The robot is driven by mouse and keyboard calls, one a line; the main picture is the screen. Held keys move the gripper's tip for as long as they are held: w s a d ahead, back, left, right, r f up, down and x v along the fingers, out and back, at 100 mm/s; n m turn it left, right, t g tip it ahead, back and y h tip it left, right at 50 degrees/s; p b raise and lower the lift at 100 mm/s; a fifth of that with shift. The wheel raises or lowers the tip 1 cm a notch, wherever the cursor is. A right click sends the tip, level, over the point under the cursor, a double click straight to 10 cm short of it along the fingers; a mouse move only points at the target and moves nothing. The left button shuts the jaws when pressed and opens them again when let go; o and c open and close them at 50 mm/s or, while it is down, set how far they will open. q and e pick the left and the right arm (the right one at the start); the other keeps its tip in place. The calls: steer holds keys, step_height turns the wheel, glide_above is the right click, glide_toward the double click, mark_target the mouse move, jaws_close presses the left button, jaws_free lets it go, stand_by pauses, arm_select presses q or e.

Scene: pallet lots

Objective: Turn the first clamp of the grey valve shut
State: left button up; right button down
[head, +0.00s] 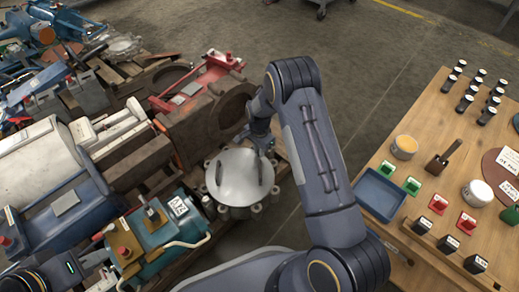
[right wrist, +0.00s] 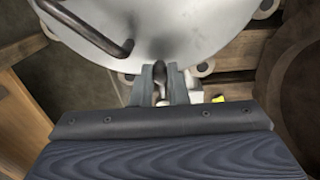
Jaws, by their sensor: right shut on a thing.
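The grey valve (head: 236,188) has a round, flat grey lid with two dark bar handles and several small clamps around its rim. It stands among the pallet goods, left of my right arm. My right gripper (head: 264,150) is at the far right rim of the lid. In the right wrist view its fingers (right wrist: 160,88) are shut on a clamp (right wrist: 160,78) at the lid's edge; the fingers hide most of it. I cannot tell the clamp's order or how far it is turned. Part of my left gripper (head: 72,266) shows at the lower left; its fingertips cannot be made out.
A brown casting (head: 200,125) stands close behind the valve, and a blue-green machine (head: 165,240) stands to its left. Bare floor lies between.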

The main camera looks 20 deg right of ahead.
steer(key=c, duration=1.4)
jaws_free()
step_height(320, 180, up, 8)
steer(key=p, duration=0.3)
steer(key=shift+f, duration=0.1)
